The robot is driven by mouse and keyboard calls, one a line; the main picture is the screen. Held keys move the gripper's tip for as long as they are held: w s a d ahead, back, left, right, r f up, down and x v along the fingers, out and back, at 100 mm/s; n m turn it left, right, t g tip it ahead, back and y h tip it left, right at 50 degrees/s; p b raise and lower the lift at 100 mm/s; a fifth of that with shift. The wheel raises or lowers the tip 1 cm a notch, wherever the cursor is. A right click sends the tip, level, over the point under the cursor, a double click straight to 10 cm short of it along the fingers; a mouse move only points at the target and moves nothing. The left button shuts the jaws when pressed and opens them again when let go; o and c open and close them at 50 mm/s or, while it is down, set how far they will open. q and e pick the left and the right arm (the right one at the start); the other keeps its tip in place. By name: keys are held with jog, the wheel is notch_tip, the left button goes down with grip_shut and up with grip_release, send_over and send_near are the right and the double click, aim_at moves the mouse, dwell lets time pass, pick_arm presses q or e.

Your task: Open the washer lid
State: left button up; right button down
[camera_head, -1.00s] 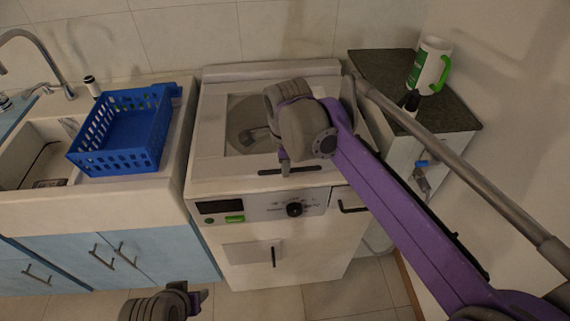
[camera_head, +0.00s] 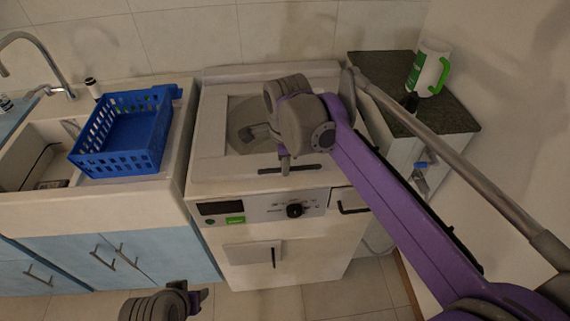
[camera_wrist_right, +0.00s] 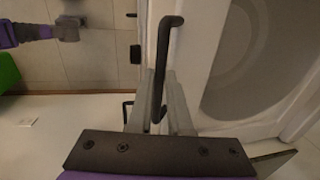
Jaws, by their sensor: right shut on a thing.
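The white washer (camera_head: 232,185) stands in the middle of the head view. Its lid, with a grey round window (camera_head: 238,112), lies flat and looks closed. The lid's black bar handle (camera_head: 268,171) runs along the lid's front edge; in the right wrist view the handle (camera_wrist_right: 174,22) stands upright in the picture. My right gripper (camera_wrist_right: 161,100) is shut on this handle, its fingers on either side of the bar. In the head view my right wrist hides part of the lid. My left gripper (camera_head: 196,300) hangs low at the bottom, away from the washer; its jaw opening is unclear.
A blue basket (camera_head: 120,160) sits on the sink counter to the left. A wall rises behind the washer. Floor in front is clear.

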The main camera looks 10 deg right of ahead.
pick_arm(q)
jog(key=w+r+p, duration=0.2)
jog(key=r+p, duration=0.5)
jog(key=r, duration=0.2)
jog(key=w+r+t+p, duration=0.1)
jog(key=w+r+p, duration=0.2)
jog(key=r+p, duration=0.3)
jog(key=shift+w+r+p, duration=0.3)
jog(key=shift+r+p, duration=0.1)
jog(key=shift+r, duration=1.35)
pick_arm(e)
jog(key=w+r, duration=0.6)
jog(key=r, duration=0.7)
jog(key=w+r+g, duration=0.1)
jog(key=w+r, duration=0.5)
jog(key=r, duration=0.7)
jog(key=shift+w, duration=0.35)
